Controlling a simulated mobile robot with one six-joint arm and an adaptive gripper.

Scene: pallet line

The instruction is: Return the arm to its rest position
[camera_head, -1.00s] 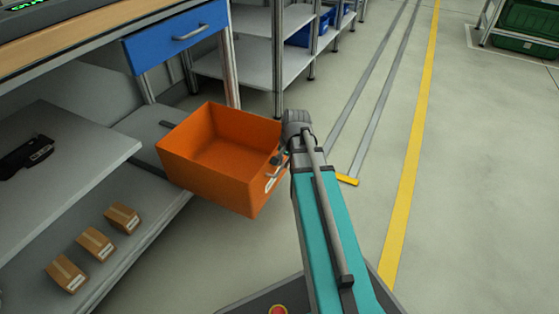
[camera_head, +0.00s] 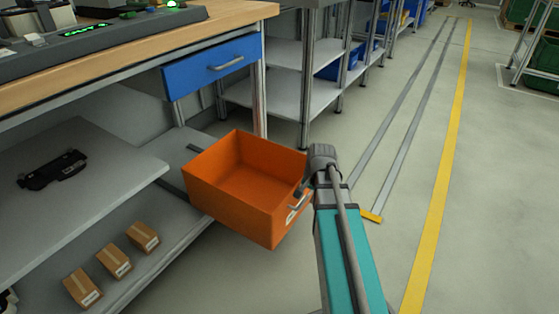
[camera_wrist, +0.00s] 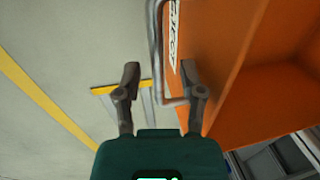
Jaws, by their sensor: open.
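My arm, teal and grey, reaches forward in the head view, with its end beside the front of an orange drawer (camera_head: 240,213). My gripper (camera_wrist: 163,75) shows in the wrist view with its two dark fingers spread apart. The drawer's grey bar handle (camera_wrist: 157,45) lies at the gap between the fingertips, and the right finger overlaps the orange front. I cannot tell whether a finger touches the handle. The drawer is pulled out, and its visible inside is empty. In the head view the fingers are mostly hidden behind the wrist.
A closed blue drawer (camera_head: 212,67) hangs under the wooden worktop (camera_head: 130,52). Small brown boxes (camera_head: 115,262) sit on the lower shelf, and a dark device (camera_head: 52,169) lies on the shelf above. Open floor with a yellow line (camera_head: 437,200) lies to the right.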

